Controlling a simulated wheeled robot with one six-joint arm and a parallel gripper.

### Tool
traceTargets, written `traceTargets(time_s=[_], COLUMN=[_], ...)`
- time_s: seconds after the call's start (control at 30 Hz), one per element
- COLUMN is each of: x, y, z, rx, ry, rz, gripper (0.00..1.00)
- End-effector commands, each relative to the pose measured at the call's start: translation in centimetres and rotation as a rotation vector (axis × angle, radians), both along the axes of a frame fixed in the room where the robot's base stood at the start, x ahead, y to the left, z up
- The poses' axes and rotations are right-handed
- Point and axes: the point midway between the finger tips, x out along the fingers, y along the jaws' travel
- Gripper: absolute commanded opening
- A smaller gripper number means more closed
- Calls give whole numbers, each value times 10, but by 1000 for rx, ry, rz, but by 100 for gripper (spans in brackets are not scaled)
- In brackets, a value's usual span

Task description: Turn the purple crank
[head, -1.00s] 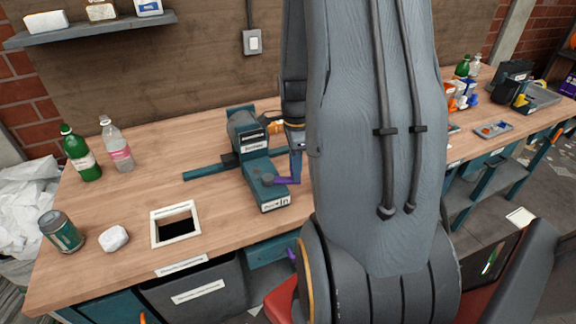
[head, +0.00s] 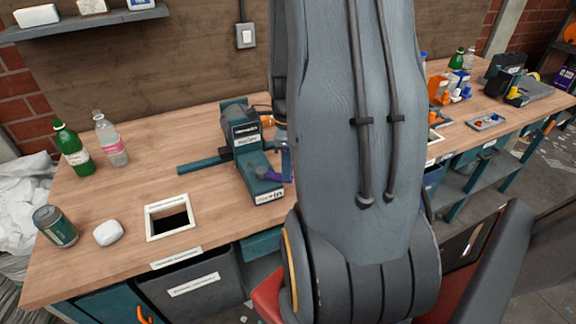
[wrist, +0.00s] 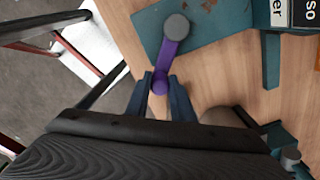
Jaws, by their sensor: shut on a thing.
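The purple crank (wrist: 164,66) shows in the wrist view as a short arm running from a grey hub on a teal base plate down to a round purple knob. My gripper (wrist: 160,84) has its two blue fingers on either side of the knob and is shut on it. In the head view the crank (head: 275,174) lies at the front of the teal machine (head: 246,140), pointing to the right. My gripper (head: 287,164) is there at the machine's right side, mostly hidden behind my arm.
On the bench (head: 120,218) stand a green bottle (head: 73,150), a clear bottle (head: 111,145), a can (head: 55,226) and a white lump (head: 108,232). A white-framed square opening (head: 150,228) lies left of the machine. Parts and bins crowd the right side.

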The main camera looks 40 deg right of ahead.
Motion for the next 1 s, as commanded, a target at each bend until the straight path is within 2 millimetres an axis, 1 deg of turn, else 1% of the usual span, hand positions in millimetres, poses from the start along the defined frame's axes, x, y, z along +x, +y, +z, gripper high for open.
traceTargets(time_s=[0.07,0.1,0.2,0.47,0.57,0.67,1.0], x=[2,2,1,1,1,1,0], y=[-1,-1,-1,0,0,0,0], z=[1,1,1,1,4,12,58], rx=[-3,-3,-2,-1,-2,-2,-3], ry=[-4,-4,-3,-1,-1,-3,-4], rz=[0,0,1,3,3,3,2], gripper=[0,26,40,40,40,40,40])
